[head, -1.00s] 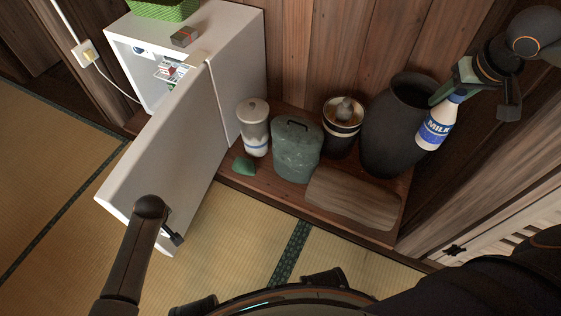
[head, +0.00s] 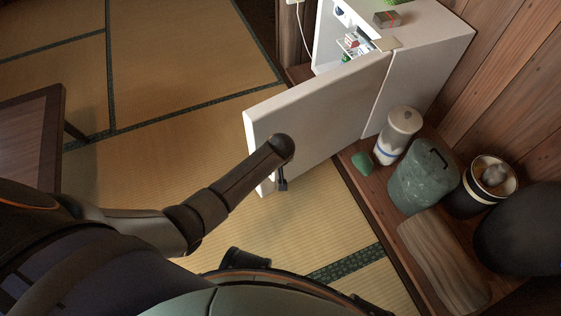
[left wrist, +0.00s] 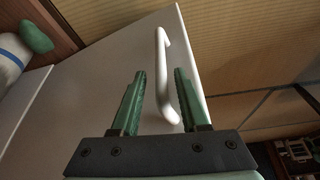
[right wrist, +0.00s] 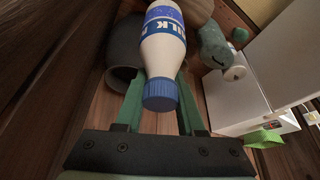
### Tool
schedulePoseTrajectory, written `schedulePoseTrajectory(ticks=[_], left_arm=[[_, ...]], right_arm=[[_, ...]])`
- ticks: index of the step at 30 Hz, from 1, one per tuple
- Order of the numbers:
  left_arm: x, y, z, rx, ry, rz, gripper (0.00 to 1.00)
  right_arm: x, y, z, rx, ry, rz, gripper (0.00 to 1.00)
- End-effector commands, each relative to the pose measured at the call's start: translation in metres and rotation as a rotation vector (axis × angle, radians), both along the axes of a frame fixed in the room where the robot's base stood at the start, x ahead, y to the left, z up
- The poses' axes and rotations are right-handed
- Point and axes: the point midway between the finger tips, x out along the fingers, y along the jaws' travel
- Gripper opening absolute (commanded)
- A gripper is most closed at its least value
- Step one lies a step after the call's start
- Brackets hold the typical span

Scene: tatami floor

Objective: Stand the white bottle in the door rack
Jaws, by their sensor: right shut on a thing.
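The white bottle (right wrist: 162,50), with a blue label and blue cap, is held between the fingers of my right gripper (right wrist: 160,112) in the right wrist view, cap toward the camera. The bottle and right gripper are outside the head view. The white fridge door (head: 315,105) stands open. Its inner side and the door rack are hidden from the head camera. My left gripper (head: 282,184) is at the door's outer face near its free edge. In the left wrist view its green fingers (left wrist: 155,90) are apart, with the white door handle (left wrist: 172,75) just beyond them.
The fridge (head: 425,45) holds small items seen through the opening. A white canister (head: 398,138), a green-grey container (head: 423,178), a dark banded pot (head: 485,188) and a black jar (head: 525,230) line the wooden ledge. A low table (head: 30,140) stands at left; tatami between is clear.

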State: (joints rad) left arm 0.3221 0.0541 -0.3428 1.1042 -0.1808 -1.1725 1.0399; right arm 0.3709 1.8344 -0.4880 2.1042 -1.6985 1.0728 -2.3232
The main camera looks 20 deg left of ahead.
Motion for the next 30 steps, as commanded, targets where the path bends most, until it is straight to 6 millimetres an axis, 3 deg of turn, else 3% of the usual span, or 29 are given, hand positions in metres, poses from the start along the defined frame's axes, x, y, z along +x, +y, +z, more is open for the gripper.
schedulePoseTrajectory(ticks=[11,24,30], left_arm=[[-0.003,0.000,0.007,0.002,0.002,0.001,0.47],[-0.026,-0.019,0.083,0.000,0.001,0.001,0.47],[-0.034,-0.025,0.106,0.001,0.002,0.001,0.47]], right_arm=[[0.001,0.000,0.008,-0.001,-0.003,0.000,0.00],[0.001,0.000,0.062,-0.001,-0.003,0.000,0.00],[0.001,0.000,0.074,-0.001,-0.003,0.000,0.00]])
